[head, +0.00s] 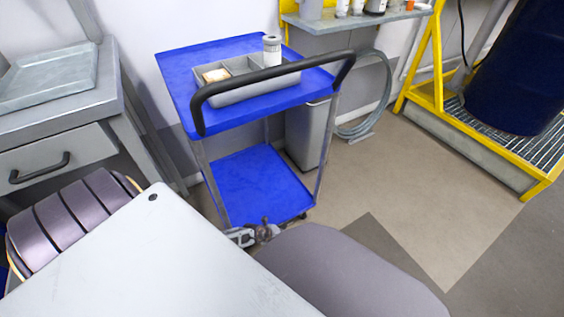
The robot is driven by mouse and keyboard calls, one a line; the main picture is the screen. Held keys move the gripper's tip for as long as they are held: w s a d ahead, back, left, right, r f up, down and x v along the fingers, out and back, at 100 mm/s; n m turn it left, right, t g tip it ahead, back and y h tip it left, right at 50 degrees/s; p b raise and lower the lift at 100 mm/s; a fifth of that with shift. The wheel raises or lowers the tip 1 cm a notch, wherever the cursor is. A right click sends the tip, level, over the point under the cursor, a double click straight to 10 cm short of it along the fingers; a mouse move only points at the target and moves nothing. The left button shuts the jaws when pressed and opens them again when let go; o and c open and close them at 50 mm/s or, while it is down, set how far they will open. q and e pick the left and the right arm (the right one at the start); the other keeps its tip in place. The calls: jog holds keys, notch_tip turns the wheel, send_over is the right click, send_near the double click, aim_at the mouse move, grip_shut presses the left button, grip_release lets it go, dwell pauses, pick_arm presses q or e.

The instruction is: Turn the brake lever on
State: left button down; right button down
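I cannot make out a brake lever in the head view. The dark blue drum (520,72) stands at the upper right on a grating in a yellow frame, cut off by the picture edge. A small silver and dark part (252,233) shows beside the grey-purple rounded arm link at the bottom middle. It looks like part of my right gripper, but its fingers cannot be made out. It appears near the foot of the cart, well away from the drum. My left gripper is not seen.
A blue two-shelf cart (250,187) with a black handle (275,74) stands in the middle, carrying a grey divided tray (262,90) and a white jar (272,48). A grey drawer bench (60,150) is at the left. Brown floor (420,190) lies clear before the yellow frame (436,70).

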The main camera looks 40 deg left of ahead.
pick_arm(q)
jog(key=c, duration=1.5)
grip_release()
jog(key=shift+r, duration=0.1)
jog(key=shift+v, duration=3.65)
